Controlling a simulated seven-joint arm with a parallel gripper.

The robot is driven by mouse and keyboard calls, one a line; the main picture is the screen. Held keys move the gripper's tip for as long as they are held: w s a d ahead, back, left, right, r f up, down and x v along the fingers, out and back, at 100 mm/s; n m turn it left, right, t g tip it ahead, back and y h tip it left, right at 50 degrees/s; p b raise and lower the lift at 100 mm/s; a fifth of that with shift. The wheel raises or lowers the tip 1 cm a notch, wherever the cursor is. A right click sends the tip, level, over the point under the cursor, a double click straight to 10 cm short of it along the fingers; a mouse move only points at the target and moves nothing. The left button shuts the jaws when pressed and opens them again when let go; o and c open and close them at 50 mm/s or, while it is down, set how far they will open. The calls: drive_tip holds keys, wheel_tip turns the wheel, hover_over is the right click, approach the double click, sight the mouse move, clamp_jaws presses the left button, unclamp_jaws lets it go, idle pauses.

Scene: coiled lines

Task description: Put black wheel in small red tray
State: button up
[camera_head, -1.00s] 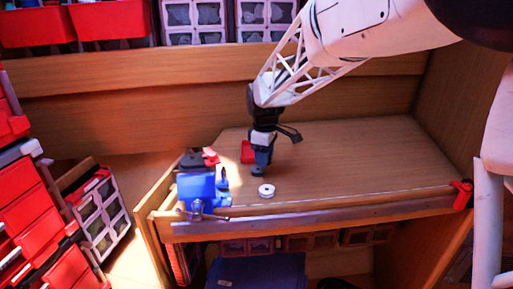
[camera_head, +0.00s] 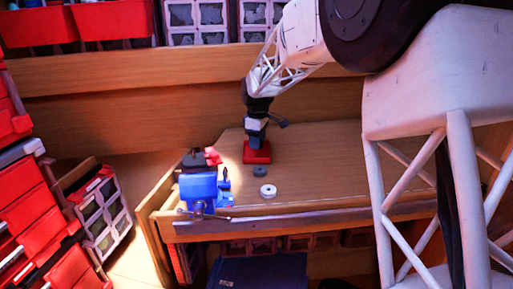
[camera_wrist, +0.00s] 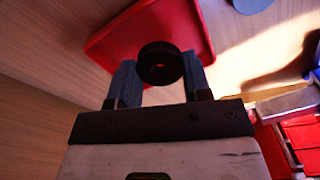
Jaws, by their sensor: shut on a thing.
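My gripper (camera_wrist: 160,80) is shut on the black wheel (camera_wrist: 160,53), which sits between its two fingertips in the wrist view. The small red tray (camera_wrist: 109,40) lies beyond the wheel there, and the wheel overlaps its edge in the picture. In the head view my gripper (camera_head: 256,143) points down at the small red tray (camera_head: 258,157) on the bench. The held wheel cannot be made out in that view, and I cannot tell its height above the tray.
A dark grey wheel (camera_head: 260,171) and a white wheel (camera_head: 268,190) lie on the bench (camera_head: 320,165) in front of the tray. A blue vise (camera_head: 203,189) stands at the bench's left front. Bare bench lies right of the tray.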

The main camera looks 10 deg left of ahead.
sight(257, 154)
drive_tip(key=shift+w+a, duration=0.3)
drive_tip(key=shift+w, duration=0.3)
drive_tip(key=shift+f, duration=0.1)
drive_tip(key=shift+f, duration=1.7)
drive_tip(key=shift+f, duration=0.1)
drive_tip(key=o, duration=0.9)
wheel_tip(257, 154, up, 12)
drive_tip(key=shift+r, duration=0.1)
